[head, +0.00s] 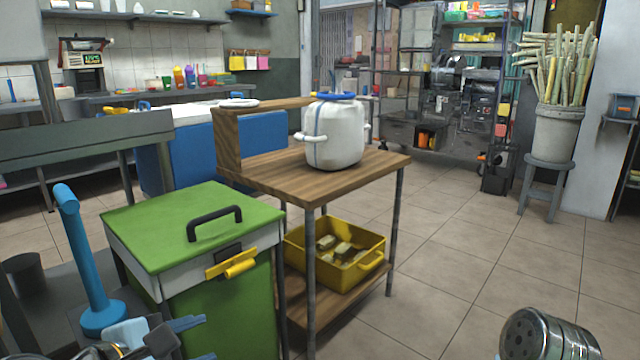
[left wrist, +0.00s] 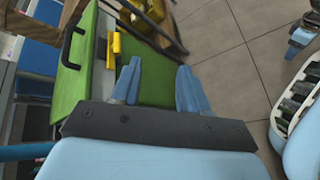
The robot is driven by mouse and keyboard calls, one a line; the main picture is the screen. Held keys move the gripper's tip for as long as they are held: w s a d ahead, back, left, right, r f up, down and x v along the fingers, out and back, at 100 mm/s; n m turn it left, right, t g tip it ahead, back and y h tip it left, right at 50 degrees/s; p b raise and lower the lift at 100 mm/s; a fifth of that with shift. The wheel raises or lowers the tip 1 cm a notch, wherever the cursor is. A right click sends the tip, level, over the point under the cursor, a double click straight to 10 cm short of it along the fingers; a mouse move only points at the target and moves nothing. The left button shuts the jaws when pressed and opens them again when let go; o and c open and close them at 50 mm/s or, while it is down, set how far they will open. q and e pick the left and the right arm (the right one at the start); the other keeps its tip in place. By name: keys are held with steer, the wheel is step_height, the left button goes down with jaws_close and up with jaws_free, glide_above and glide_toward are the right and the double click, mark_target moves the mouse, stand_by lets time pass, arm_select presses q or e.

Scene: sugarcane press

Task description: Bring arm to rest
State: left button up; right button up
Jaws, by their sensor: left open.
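My left gripper (head: 200,340) is low at the left of the head view, in front of the green cabinet. In the left wrist view its two blue fingers (left wrist: 158,72) are spread apart with nothing between them. The green cabinet (head: 190,222) has a black handle on its lid and a yellow latch on its front. The green side shows beyond the fingers in the left wrist view; whether they touch it I cannot tell. A metal part of my right arm shows at the lower right of the head view, but I cannot make out its gripper.
A wooden table (head: 272,168) behind the cabinet bears a white pot (head: 334,136) with a blue lid. A yellow crate (head: 310,240) sits on its lower shelf. A blue post (head: 82,262) stands left of the cabinet. Cane fills a bucket (head: 560,132) on a stool. The tiled floor at right is clear.

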arm_select(q)
steer(key=w+f+m+g, duration=0.2)
steer(key=f+m, duration=0.1)
steer(key=f, duration=0.7)
steer(key=w+f+m+g+y, duration=0.1)
steer(key=w+f+m+g, duration=0.15)
steer(key=f, duration=0.65)
steer(key=w+f+m+g, duration=0.1)
steer(key=w+f+m, duration=0.2)
steer(key=f, duration=0.7)
steer(key=s+d+f+m+g, duration=0.2)
steer(key=s+f+m, duration=0.3)
steer(key=f, duration=0.6)
steer(key=s+d+f+m+g, duration=0.35)
steer(key=s+f, duration=0.35)
steer(key=f, duration=0.3)
step_height(320, 180, up, 14)
steer(key=p, duration=1.4)
steer(key=shift+a+m+t, duration=0.15)
steer(key=shift+m+t, duration=0.15)
steer(key=shift+m, duration=0.1)
